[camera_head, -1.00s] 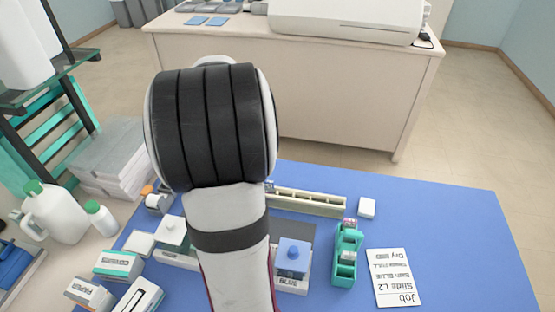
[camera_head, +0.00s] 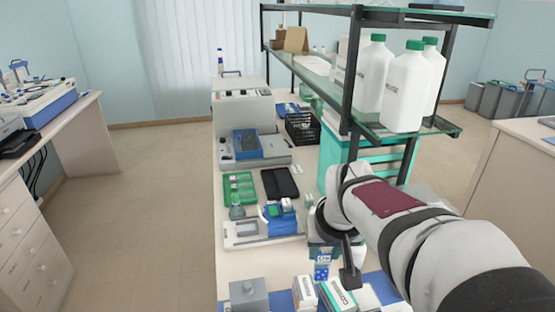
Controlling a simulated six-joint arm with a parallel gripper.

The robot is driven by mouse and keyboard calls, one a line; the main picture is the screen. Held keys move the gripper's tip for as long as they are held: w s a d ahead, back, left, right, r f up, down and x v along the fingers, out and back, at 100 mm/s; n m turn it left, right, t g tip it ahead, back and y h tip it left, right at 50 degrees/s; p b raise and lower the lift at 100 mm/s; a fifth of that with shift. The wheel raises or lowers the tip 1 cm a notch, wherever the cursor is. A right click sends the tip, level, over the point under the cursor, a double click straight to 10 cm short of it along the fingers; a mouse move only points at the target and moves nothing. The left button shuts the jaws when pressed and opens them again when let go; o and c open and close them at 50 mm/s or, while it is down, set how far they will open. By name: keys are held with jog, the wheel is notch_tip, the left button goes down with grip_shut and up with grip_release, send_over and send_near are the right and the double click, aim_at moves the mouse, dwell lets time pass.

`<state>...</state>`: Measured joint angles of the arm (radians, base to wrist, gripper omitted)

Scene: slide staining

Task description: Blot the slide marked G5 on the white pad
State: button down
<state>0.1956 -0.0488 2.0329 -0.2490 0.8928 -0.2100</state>
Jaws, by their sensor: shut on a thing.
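My arm reaches in from the lower right, and my gripper (camera_head: 349,275) shows only in part as a dark piece pointing down over the near end of the bench. The thing held in it is hidden or too small to make out. I cannot see any slide marked G5. No plain white pad can be told for sure. A white tray (camera_head: 240,240) with a grey inset lies on the bench left of my gripper, with a blue device on it.
Small labelled boxes (camera_head: 338,295) and a grey block (camera_head: 248,296) stand at the near edge. A green tray (camera_head: 239,187), a black case (camera_head: 281,184) and a blue-topped instrument (camera_head: 248,144) lie farther back. A shelf with white bottles (camera_head: 404,88) overhangs on the right. The floor left is clear.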

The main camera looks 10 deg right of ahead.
jog(key=w+d+f+m, duration=0.1)
jog(key=w+d+f, duration=0.1)
jog(key=d+f, duration=0.6)
jog(key=w+d+f+m+h, duration=0.1)
jog(key=w+d+f+m, duration=0.1)
jog(key=d+f, duration=0.6)
jog(key=shift+w+f+m, duration=0.25)
jog(key=shift+f+m, duration=0.05)
jog(key=shift+f, duration=0.65)
jog(key=shift+f, duration=0.6)
dwell(2.2)
notch_tip(320, 180, up, 6)
dwell(0.5)
